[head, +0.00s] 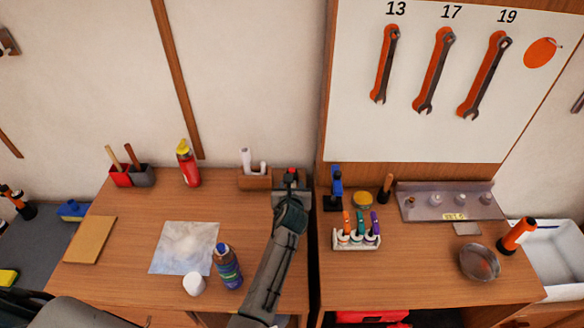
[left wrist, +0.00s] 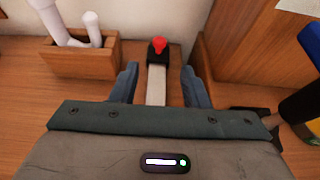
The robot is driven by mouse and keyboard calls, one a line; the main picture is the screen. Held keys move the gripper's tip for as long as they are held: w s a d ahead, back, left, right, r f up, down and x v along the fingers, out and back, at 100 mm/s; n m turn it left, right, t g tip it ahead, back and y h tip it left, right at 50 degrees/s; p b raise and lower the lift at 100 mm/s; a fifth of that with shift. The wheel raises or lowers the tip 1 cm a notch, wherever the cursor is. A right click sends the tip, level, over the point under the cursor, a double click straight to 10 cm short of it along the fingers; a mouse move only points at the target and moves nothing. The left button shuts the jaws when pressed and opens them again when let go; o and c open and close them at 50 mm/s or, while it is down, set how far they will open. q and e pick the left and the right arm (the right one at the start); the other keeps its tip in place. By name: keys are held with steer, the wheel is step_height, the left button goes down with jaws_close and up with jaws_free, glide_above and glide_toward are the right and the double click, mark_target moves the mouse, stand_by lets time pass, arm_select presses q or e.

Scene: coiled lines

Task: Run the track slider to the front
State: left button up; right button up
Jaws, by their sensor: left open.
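The track slider is a small black block (left wrist: 158,53) with a red knob (left wrist: 159,44) on a pale straight track (left wrist: 156,84). The block sits at the far end of the visible track, near the wall. The red knob also shows in the head view (head: 292,171), at the back right of the left table. My left gripper (left wrist: 159,72) is open and empty, one finger on each side of the track. Its fingertips are on the near side of the knob and apart from it. My gripper and arm hide the near part of the track. My right gripper is not in view.
A wooden box with white rolls (head: 255,181) stands just left of the slider. A blue-and-black stand (head: 336,187) is on the right table (head: 425,285), past a gap. A bottle (head: 227,266) and a white cup (head: 193,284) stand left of my arm.

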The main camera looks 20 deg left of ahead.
mark_target(292, 171)
arm_select(q)
steer(key=x, duration=0.4)
steer(key=shift+w+a, duration=0.1)
steer(key=x, duration=0.5)
steer(key=shift+f, duration=0.1)
steer(key=shift+w, duration=0.25)
steer(key=shift+f, duration=0.1)
jaws_close()
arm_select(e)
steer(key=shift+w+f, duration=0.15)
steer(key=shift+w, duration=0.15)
